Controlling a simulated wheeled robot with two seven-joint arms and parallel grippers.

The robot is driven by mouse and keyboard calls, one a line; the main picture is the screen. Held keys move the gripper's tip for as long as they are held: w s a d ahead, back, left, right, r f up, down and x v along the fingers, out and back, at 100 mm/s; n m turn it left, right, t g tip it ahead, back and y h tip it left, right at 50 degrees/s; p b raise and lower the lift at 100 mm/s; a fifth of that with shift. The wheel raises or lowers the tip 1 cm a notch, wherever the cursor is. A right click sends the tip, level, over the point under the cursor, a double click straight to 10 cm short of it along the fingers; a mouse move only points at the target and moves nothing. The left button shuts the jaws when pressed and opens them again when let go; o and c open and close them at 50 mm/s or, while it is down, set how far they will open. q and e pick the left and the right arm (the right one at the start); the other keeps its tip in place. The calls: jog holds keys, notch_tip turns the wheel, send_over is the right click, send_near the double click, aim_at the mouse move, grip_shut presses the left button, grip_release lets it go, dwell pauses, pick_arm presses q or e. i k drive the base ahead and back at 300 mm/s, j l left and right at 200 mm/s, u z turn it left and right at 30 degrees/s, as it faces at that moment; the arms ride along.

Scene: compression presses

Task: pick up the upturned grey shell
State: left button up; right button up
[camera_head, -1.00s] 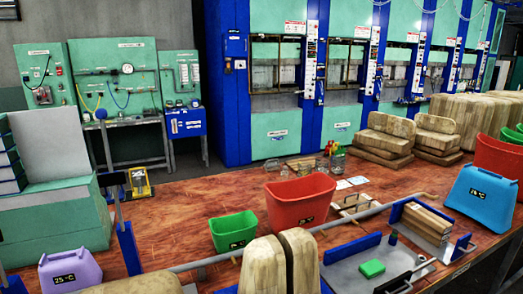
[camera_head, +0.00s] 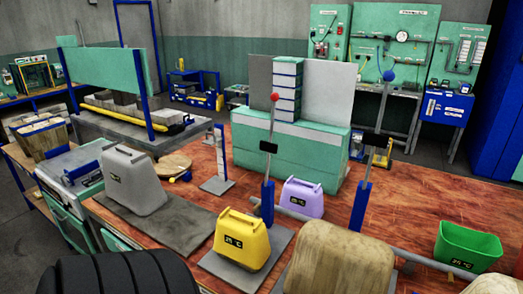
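The upturned grey shell (camera_head: 132,182) is in the left part of the head view. It is a tapered grey tub with its wide side down, a small handle-like top and a dark temperature label on its front. It rests on a dark grey plate (camera_head: 185,222) near the left end of the red-brown bench. Nothing is touching it from above. Neither of my grippers shows in this view.
A yellow upturned shell (camera_head: 243,240) and a purple one (camera_head: 302,197) stand to its right. Upright levers with a red knob (camera_head: 275,97) and a blue knob (camera_head: 389,76) rise there. A thin upright gauge (camera_head: 219,152) stands behind the shell. A green tub (camera_head: 468,246) is far right.

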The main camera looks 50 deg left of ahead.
aim_at(132, 180)
jog(key=u, duration=2.75)
jog(key=i+j, duration=0.05)
